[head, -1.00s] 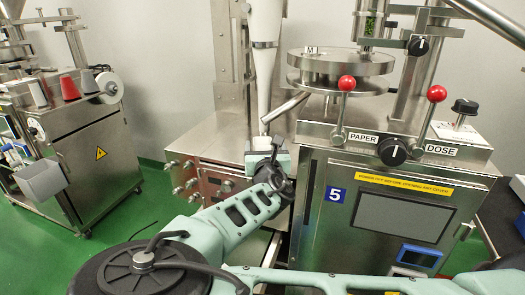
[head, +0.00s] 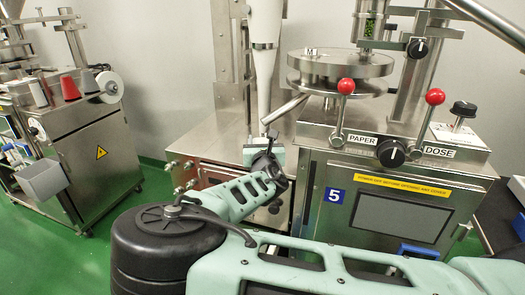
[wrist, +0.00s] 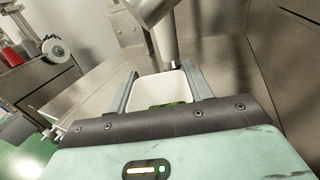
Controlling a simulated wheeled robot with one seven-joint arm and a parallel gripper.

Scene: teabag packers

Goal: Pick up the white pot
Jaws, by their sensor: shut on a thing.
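The white pot (wrist: 150,92) shows in the wrist view as a squarish open tub with some green stuff inside. My gripper (wrist: 160,78) has its two grey fingers on either side of the pot, shut on it. The near part of the pot is hidden behind the gripper's dark front edge. In the head view my gripper (head: 264,152) is at the steel machine below the white funnel tube, and I cannot make out the pot clearly there.
The machine marked 5 (head: 390,205) stands close on the right. Another machine (head: 95,150) stands at the left, with green floor between.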

